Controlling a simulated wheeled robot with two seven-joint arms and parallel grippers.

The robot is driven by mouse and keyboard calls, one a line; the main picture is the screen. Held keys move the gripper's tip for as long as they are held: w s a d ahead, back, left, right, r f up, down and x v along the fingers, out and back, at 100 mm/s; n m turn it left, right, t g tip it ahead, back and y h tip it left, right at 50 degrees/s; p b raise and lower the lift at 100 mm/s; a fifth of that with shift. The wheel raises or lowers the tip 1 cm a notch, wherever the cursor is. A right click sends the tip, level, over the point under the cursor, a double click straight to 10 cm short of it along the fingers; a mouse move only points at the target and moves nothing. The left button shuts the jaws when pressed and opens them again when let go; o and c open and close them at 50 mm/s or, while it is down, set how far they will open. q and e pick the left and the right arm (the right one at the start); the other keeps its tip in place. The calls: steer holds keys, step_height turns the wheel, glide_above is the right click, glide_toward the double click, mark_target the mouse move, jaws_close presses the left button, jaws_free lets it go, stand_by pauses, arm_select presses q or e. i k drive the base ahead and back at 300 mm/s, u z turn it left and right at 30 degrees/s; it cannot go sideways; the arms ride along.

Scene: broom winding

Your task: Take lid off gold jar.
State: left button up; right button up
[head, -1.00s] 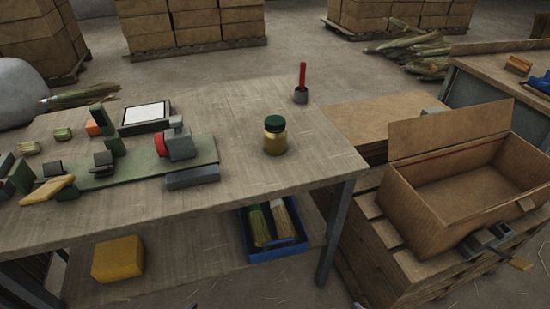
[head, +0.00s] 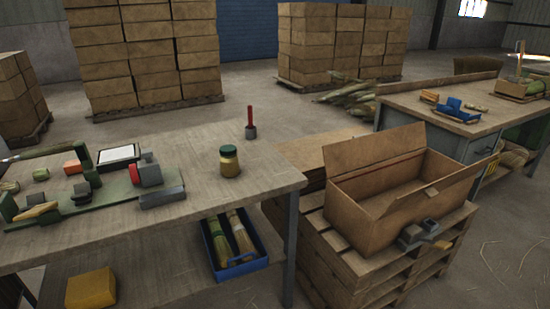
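The gold jar (head: 230,167) stands upright on the wooden workbench (head: 265,178), towards its right end. Its dark green lid (head: 229,150) is on top of it. Neither of my grippers shows in the head view, and nothing touches the jar.
A red-handled tool in a small dark holder (head: 250,132) stands behind the jar. A green winding fixture (head: 110,195) and a white-topped tray (head: 119,155) lie to the left. An open cardboard box (head: 385,210) sits on a pallet at the right. The bench around the jar is clear.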

mark_target(229, 166)
steer(key=z, duration=0.45)
steer(key=i, duration=0.95)
steer(key=u, duration=0.15)
